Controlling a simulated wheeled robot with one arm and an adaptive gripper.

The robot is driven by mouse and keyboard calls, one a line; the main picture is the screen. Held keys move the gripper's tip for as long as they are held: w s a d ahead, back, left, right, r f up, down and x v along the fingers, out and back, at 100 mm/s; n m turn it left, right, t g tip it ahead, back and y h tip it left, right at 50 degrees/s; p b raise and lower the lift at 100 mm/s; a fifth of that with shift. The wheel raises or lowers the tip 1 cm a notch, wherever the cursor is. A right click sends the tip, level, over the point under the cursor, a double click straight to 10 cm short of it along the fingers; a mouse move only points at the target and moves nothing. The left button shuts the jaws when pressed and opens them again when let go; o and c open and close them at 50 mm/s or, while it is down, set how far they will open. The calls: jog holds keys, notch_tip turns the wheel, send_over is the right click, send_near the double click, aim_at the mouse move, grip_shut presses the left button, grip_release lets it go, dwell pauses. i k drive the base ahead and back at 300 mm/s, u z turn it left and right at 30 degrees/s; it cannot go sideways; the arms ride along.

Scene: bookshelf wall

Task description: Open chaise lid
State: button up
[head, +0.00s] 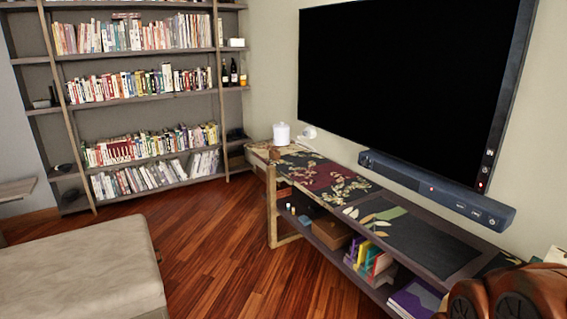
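A beige padded chaise (75,268) is at the lower left, cut off by the left and bottom edges of the picture. Its flat cushioned top looks level and shut. A small dark spot shows near its right rear corner, too small to tell what it is. My gripper is not in view, so its distance from the chaise cannot be told.
Bare wood floor (205,250) lies between the chaise and a low console (440,250) with shelves along the right wall. A large television (400,90) and soundbar (435,190) hang above. A bookshelf (140,100) fills the back wall. A brown object (510,292) is at lower right.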

aim_at(136, 311)
jog(key=z, duration=0.1)
jog(key=i, duration=1.95)
jog(key=u, duration=1.25)
jog(key=i, duration=1)
jog(key=u, duration=1.05)
